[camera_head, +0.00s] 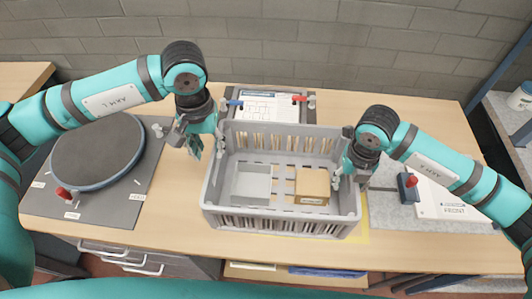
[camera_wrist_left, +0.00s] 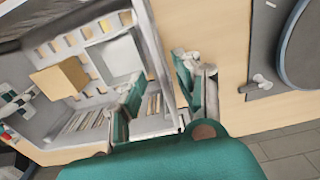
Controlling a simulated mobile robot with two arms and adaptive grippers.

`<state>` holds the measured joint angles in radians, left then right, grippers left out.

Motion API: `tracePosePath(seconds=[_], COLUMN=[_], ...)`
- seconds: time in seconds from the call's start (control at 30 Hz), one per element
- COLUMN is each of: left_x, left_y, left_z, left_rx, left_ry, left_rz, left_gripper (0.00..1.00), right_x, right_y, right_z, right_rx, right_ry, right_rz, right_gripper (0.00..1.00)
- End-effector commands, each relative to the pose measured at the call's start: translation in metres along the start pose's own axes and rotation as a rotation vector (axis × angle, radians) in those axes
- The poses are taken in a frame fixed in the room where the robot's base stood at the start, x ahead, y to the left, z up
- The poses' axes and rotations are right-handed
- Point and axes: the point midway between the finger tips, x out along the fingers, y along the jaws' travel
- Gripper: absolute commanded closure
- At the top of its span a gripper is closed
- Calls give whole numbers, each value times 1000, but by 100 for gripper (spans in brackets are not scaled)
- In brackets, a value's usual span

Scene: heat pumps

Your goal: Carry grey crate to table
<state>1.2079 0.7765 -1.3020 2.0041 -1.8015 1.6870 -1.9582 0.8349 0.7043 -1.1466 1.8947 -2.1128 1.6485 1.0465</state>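The grey crate (camera_head: 282,226) stands upright on the wooden table, over a yellow patch. A pale grey open box (camera_head: 251,184) and a small cardboard box (camera_head: 312,186) are inside it. My left gripper (camera_head: 193,142) is open at the crate's left side, its fingers apart. In the left wrist view the crate's side wall (camera_wrist_left: 160,45) runs between the fingers of my left gripper (camera_wrist_left: 160,98); contact is not clear. My right gripper (camera_head: 350,178) is at the crate's right wall, one finger on the inner side; its grip is partly hidden.
A round dark turntable-like disc (camera_head: 98,150) on a grey mat is at the left. A board with blue and red handles (camera_head: 268,106) lies behind the crate. A white panel with a red knob (camera_head: 440,196) is at the right. Drawers (camera_head: 125,256) are below the table.

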Motion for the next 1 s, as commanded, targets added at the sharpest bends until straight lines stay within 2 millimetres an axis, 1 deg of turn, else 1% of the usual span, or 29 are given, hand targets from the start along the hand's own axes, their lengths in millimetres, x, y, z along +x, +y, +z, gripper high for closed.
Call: tracePosePath(seconds=[0.03,0.1,0.2,0.3,0.47,0.53,0.67,0.9,1.0], left_x=[-13,-28,-47,-61,-73,-74,-75,-74,-74], left_y=[0,0,0,0,0,0,0,0,0], left_z=[-1,-1,-1,-1,0,0,0,0,0], left_rx=[1,0,0,-1,-1,0,-1,-1,-1], left_ry=[6,5,4,3,1,0,-1,0,0], left_rz=[2,1,0,0,-1,-1,-1,-1,-1], left_gripper=[67,67,67,67,67,67,67,67,67], right_x=[0,0,0,0,-2,-6,-26,-78,-96], right_y=[0,0,0,0,0,1,1,0,0], right_z=[0,0,0,0,0,1,2,2,1], right_rx=[0,0,-1,-1,-1,-1,-1,0,-2], right_ry=[0,0,0,0,-1,-3,-5,-6,-5], right_rz=[1,1,1,1,1,3,3,2,1], right_gripper=[67,67,67,67,67,67,67,67,67])
